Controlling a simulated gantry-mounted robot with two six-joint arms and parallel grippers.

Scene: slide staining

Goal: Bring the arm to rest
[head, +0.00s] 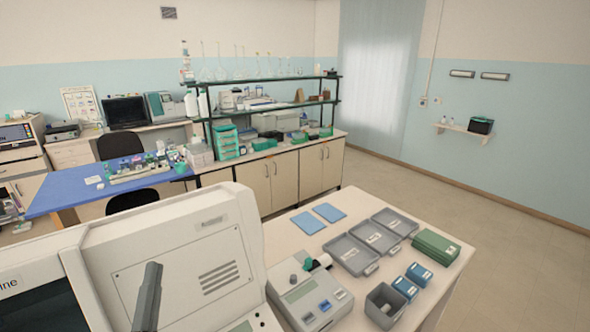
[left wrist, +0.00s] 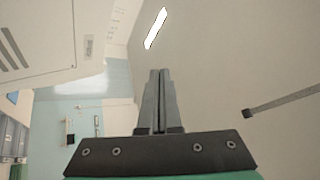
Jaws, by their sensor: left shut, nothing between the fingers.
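My left gripper (head: 152,272) shows at the bottom left of the head view as a dark grey finger shape pointing up, in front of the large white machine (head: 205,245). In the left wrist view, its two dark fingers (left wrist: 160,75) lie together, shut with nothing between them, and point up toward the wall and ceiling. The gripper looks raised and clear of the bench. My right gripper shows in neither view.
The white bench (head: 285,238) holds blue mats (head: 307,223), grey trays (head: 352,254), a green box (head: 435,246), small blue boxes (head: 419,274), a dark grey bin (head: 385,306) and a benchtop instrument (head: 308,296). A blue table (head: 60,196) stands behind. The floor at the right is clear.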

